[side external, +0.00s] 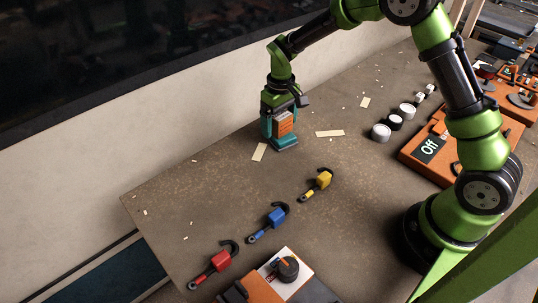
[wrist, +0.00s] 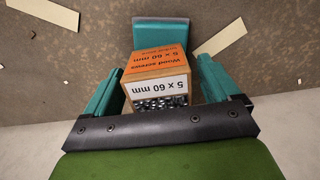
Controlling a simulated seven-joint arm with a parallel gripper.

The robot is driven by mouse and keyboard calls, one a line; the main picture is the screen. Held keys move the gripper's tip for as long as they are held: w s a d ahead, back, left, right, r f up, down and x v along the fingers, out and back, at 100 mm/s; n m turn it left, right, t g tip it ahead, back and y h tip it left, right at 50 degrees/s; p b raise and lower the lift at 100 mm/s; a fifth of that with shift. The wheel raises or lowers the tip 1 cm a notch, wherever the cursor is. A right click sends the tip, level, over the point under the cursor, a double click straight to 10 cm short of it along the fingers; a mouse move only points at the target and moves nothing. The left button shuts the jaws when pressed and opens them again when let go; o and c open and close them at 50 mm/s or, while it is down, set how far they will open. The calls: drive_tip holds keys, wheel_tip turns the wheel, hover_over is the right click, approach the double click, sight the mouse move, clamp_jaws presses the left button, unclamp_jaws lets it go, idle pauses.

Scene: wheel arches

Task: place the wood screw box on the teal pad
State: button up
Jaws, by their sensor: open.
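The wood screw box (side external: 285,122) is an orange-and-white carton. In the wrist view the box (wrist: 160,65) shows an orange top and a white label reading "5 x 60 mm", with screws visible at its near side. It is above or on the teal pad (side external: 285,142), whose far end shows beyond the box in the wrist view (wrist: 160,30). Exact contact under the box is hidden. My gripper (side external: 279,122) is over the pad with its teal fingers on either side of the box. In the wrist view my gripper (wrist: 158,88) is open, with a gap beside the box.
Pale strips (side external: 330,133) lie near the pad. The table between is clear.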

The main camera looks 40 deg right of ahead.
sight(280, 114)
wheel_tip(280, 114, up, 12)
drive_tip(key=shift+f, duration=0.25)
drive_tip(key=s+r+t, duration=0.2)
drive_tip(key=s+r, duration=0.4)
drive_tip(key=r, duration=0.1)
drive_tip(key=s+a+r+m+t+y, duration=0.1)
drive_tip(key=s+m+t, duration=0.1)
drive_tip(key=s, duration=0.6)
drive_tip(key=s+r+m+t+y, duration=0.1)
drive_tip(key=s+m+t, duration=0.1)
drive_tip(key=s, duration=0.7)
drive_tip(key=shift+s+a+r+t, duration=0.2)
drive_tip(key=shift+a+r+t, duration=0.15)
drive_tip(key=shift+t, duration=0.25)
